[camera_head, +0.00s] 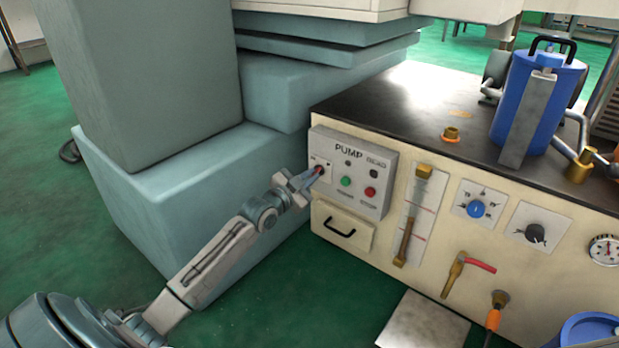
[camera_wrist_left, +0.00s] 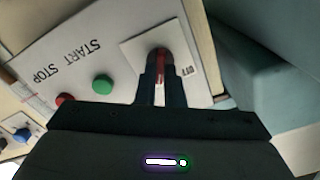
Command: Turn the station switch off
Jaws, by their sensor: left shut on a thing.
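The station switch (camera_wrist_left: 160,62) is a small red handle on a white plate (camera_wrist_left: 187,42) at the upper left of the pump panel (camera_head: 350,172). An OFF label shows beside it in the left wrist view. My left gripper (camera_head: 312,176) reaches the switch from the left and is shut on its handle. In the left wrist view, the two dark fingers (camera_wrist_left: 161,82) sit on either side of the red handle and hide part of it. My right gripper is not in view.
A green button (camera_head: 346,181) and a red button (camera_head: 370,191) sit right of the switch. A drawer (camera_head: 342,226) is below the panel. Large grey-blue machine blocks (camera_head: 190,190) stand close on the left. Dials, a lever and a blue canister (camera_head: 538,100) are farther right.

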